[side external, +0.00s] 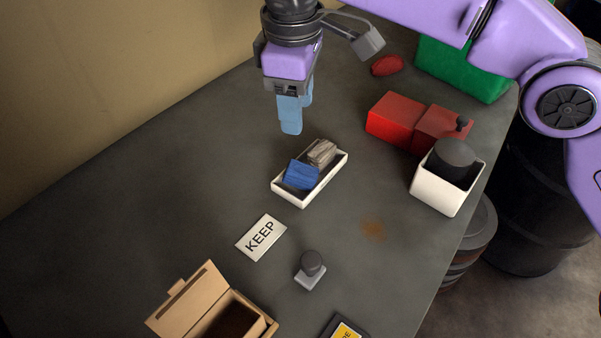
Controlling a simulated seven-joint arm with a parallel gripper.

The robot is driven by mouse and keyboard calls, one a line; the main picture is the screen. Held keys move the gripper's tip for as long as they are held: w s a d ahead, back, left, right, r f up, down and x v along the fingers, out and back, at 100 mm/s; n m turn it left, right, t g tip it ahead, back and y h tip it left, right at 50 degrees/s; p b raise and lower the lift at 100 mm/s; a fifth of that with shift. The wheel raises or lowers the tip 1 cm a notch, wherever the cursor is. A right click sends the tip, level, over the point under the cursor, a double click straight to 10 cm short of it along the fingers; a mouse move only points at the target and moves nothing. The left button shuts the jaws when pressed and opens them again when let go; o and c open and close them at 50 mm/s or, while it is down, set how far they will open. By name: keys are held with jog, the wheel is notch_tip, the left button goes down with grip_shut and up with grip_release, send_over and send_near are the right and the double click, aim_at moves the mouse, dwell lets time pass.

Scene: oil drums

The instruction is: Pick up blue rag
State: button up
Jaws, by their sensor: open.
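The blue rag (300,175) lies folded in the near-left part of a white tray (304,200) on the dark table. A grey-beige folded cloth (322,153) lies beside it in the tray's far-right part. My gripper (292,118), with light blue fingers pointing down, hangs above the table, up and slightly left of the tray in the picture. It is open and empty, apart from the rag. The gap between the fingers is partly hidden, as one finger overlaps the other.
Right of the tray are red boxes (397,121) and a white bin (438,195) holding a dark round object. A KEEP card (261,237), a small grey knobbed object (311,270) and an open cardboard box (196,302) are nearer. The table's left is clear.

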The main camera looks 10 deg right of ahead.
send_near(300, 168)
notch_tip(300, 168, down, 5)
jog(key=shift+f, duration=0.2)
jog(key=shift+w+d+f, duration=0.1)
jog(key=shift+w+f, duration=0.15)
jog(key=shift+f, duration=1.1)
jog(key=shift+w+d+f, duration=0.1)
jog(key=shift+w+f, duration=0.1)
jog(key=shift+f, duration=1.1)
jog(key=c, duration=0.8)
jog(key=shift+r, duration=0.15)
jog(key=shift+r, duration=0.55)
jog(key=s+d+r, duration=0.3)
jog(key=r, duration=0.1)
jog(key=s+d+r, duration=0.3)
jog(key=d, duration=0.1)
jog(key=s+d+r, duration=0.3)
jog(key=r, duration=0.1)
jog(key=shift+s+d+r, duration=0.2)
jog(key=shift+r, duration=0.15)
